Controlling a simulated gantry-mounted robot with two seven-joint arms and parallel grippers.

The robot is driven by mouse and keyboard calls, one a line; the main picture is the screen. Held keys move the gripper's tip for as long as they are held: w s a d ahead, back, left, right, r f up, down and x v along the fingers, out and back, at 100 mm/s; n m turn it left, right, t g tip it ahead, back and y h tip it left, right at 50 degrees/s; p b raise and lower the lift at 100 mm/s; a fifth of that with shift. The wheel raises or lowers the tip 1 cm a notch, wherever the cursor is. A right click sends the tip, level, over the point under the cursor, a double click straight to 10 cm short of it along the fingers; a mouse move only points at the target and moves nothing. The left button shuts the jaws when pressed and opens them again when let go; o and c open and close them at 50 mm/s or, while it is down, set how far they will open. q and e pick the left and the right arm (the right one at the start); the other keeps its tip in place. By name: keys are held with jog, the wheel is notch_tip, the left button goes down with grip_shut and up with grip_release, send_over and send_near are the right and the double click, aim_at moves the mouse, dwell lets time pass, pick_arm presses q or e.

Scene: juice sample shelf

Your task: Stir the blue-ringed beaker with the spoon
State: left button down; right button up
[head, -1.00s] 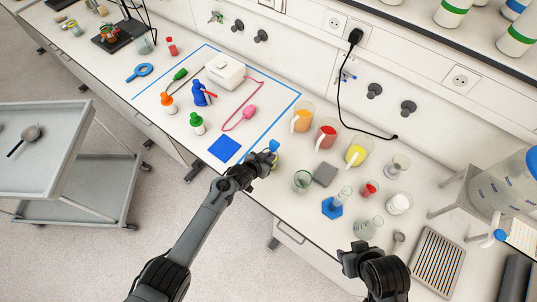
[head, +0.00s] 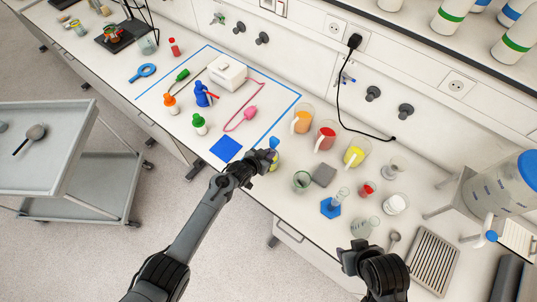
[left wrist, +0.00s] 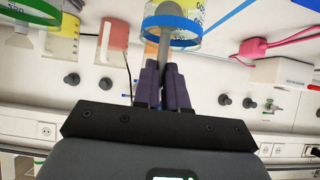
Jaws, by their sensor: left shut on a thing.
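My left gripper (head: 263,161) is over the front of the bench, between the blue-taped area and the row of jugs. In the left wrist view its dark purple fingers (left wrist: 165,86) are shut on the grey spoon (left wrist: 164,50). The blue-ringed beaker (left wrist: 190,32), with yellow on its wall, is just beyond the fingertips. The spoon overlaps the beaker's rim; I cannot tell how deep it reaches. In the head view the gripper mostly hides this beaker. My right gripper (head: 360,257) hangs over the front right of the bench, its jaws unclear.
Jugs with orange (head: 302,119), red (head: 325,136) and yellow (head: 356,152) contents stand behind. A green-tinted beaker (head: 301,181) and a grey block (head: 323,174) are close on the right. A blue square (head: 226,148) lies left of the gripper. A black cable (head: 341,98) hangs at the back.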

aim_at(273, 142)
pick_arm(q)
notch_tip(273, 142, up, 7)
jog(key=p, duration=0.6)
jog(key=shift+r, duration=0.15)
jog(key=shift+r+b, duration=0.15)
jog(key=shift+b, duration=0.2)
jog(key=shift+r, duration=0.75)
